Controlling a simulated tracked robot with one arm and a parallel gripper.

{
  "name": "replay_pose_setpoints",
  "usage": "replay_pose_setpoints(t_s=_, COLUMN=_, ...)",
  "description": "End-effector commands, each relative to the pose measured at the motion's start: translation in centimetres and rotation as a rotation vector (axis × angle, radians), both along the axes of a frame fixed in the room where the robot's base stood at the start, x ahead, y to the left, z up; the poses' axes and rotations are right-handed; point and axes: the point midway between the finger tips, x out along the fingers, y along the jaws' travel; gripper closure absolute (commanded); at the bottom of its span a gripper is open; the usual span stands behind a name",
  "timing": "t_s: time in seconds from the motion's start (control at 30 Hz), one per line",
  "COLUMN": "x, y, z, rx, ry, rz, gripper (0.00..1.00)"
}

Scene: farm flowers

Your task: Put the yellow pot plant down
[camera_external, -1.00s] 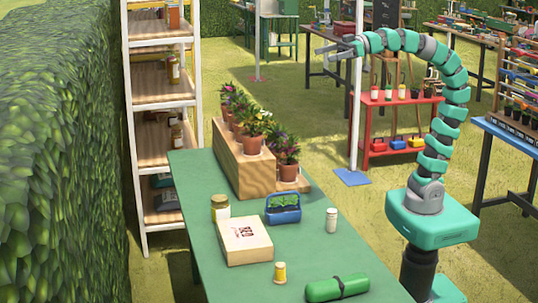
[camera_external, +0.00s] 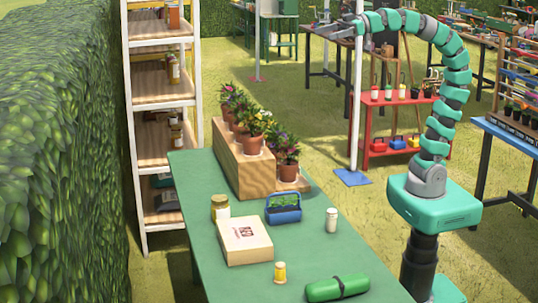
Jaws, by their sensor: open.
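The yellow pot plant (camera_external: 254,127), a yellow-flowered plant in a terracotta pot, stands upright on the wooden stepped stand (camera_external: 233,168) on the green table (camera_external: 193,214). Other potted plants stand close around it on the stand. My gripper (camera_external: 307,32) is open and empty. It is raised high at the end of my arched arm, up and to the right of the plants in the picture and well apart from them.
The table also holds a cardboard box (camera_external: 246,240), a blue basket (camera_external: 283,209), a jar (camera_external: 220,207), a white bottle (camera_external: 331,220), a small yellow-capped bottle (camera_external: 280,272) and a green roll (camera_external: 338,287). A white pole (camera_external: 355,120) stands near my arm. A shelf rack (camera_external: 160,95) stands left.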

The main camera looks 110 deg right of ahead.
Motion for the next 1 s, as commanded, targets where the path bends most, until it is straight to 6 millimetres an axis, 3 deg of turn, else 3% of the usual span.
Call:
replay_pose_setpoints(t_s=0.03, x=0.0, y=-0.1, z=2.3, rx=0.001, ry=0.001, rz=-0.001, gripper=0.0)
replay_pose_setpoints(t_s=0.2, x=0.4, y=-0.3, z=5.5, rx=0.004, ry=0.009, rz=-0.012, gripper=0.0)
replay_pose_setpoints(t_s=0.57, x=2.0, y=-2.0, z=8.2, rx=0.025, ry=0.05, rz=-0.068, gripper=0.0)
replay_pose_setpoints(t_s=0.77, x=4.4, y=-5.0, z=6.2, rx=0.06, ry=0.113, rz=-0.166, gripper=0.0)
replay_pose_setpoints(t_s=1.0, x=7.0, y=-9.5, z=0.6, rx=0.113, ry=0.196, rz=-0.305, gripper=0.0)
